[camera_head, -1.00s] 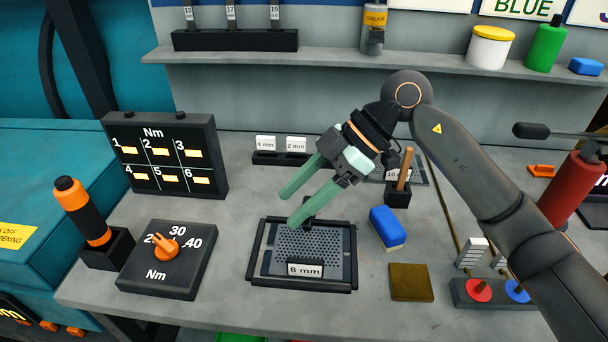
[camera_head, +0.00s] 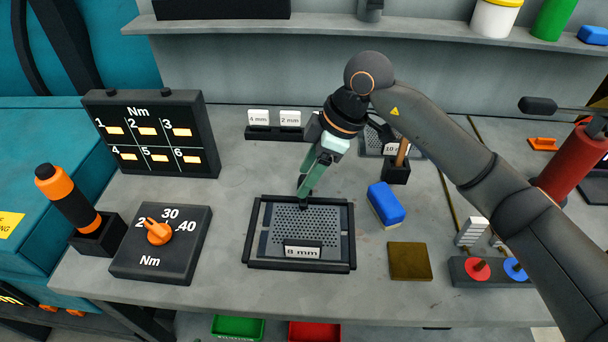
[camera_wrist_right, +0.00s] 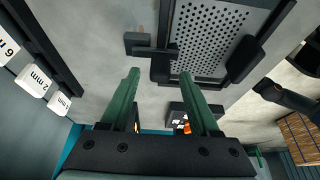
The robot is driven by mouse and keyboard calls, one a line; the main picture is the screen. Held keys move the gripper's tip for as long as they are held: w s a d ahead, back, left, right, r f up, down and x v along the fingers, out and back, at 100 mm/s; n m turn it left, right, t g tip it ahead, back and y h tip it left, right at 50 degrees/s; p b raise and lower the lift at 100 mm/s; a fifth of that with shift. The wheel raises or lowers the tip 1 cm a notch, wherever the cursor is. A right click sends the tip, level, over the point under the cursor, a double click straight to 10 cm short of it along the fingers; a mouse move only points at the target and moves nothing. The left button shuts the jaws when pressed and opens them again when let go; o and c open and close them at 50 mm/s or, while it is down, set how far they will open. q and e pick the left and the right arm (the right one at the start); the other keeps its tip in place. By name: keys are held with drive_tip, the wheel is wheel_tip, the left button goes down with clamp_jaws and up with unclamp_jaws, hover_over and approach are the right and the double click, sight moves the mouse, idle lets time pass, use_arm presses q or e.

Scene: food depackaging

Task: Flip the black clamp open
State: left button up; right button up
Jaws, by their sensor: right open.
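A perforated grey plate (camera_head: 300,222) labelled 8 mm lies in a black frame (camera_head: 348,262) on the bench. The black clamp (camera_head: 303,204) is at the frame's back edge, partly hidden by my fingers. In the right wrist view the clamp (camera_wrist_right: 163,67) shows a block over the plate's edge and a bar running off to a small end piece. My right gripper (camera_head: 307,188) is open with green fingers, just behind and above the clamp. In the wrist view its fingertips (camera_wrist_right: 159,76) are spread on either side of the clamp's bar area; contact cannot be told. My left gripper is not in view.
A blue sponge (camera_head: 385,206) and a brown pad (camera_head: 410,261) lie right of the frame. A torque dial box (camera_head: 190,255) stands to its left. Labelled 4 mm and 2 mm blocks (camera_head: 273,132) stand behind.

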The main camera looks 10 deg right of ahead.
drive_tip(key=shift+x, duration=0.8)
drive_tip(key=shift+c, duration=0.3)
clamp_jaws()
idle(0.6)
